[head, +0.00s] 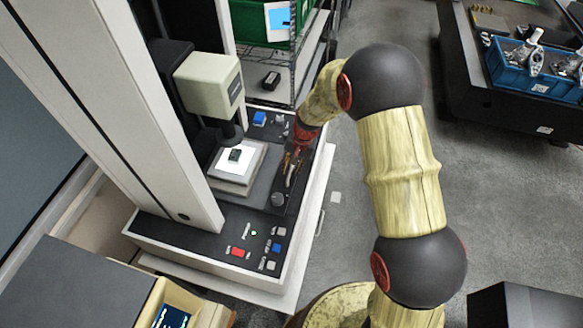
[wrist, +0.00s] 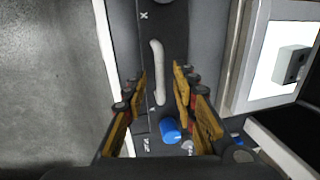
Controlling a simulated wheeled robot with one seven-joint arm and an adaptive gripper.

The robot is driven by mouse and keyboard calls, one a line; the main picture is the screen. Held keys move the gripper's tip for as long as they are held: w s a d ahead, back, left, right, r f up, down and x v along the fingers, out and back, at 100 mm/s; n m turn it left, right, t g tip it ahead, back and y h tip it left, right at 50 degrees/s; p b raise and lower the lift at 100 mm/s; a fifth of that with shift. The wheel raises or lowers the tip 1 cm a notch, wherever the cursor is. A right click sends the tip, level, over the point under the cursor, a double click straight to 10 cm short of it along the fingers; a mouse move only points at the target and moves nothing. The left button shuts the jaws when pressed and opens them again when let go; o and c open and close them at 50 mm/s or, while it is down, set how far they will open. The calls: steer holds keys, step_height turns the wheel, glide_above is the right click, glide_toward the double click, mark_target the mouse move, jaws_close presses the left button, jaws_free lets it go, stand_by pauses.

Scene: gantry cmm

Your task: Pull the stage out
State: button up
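The stage (head: 222,176) is a light grey block with a bright white top under the measuring head; a small dark part (head: 235,156) rests on it. It also shows at the right of the wrist view (wrist: 243,85). A pale grey bar handle (wrist: 158,75) stands on the dark panel beside the stage. My gripper (head: 292,160) is over this panel, right of the stage in the head view. In the wrist view my gripper (wrist: 161,84) is open, with one finger on each side of the handle and gaps visible. Finger contact with the handle is not seen.
The beige measuring head (head: 208,84) hangs above the stage, beside a tall white column (head: 150,100). A blue knob (wrist: 170,130) is close to my fingers. Open floor (head: 335,235) lies to the right.

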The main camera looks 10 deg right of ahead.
steer(key=shift+f, duration=0.2)
steer(key=shift+c, duration=0.7)
jaws_close()
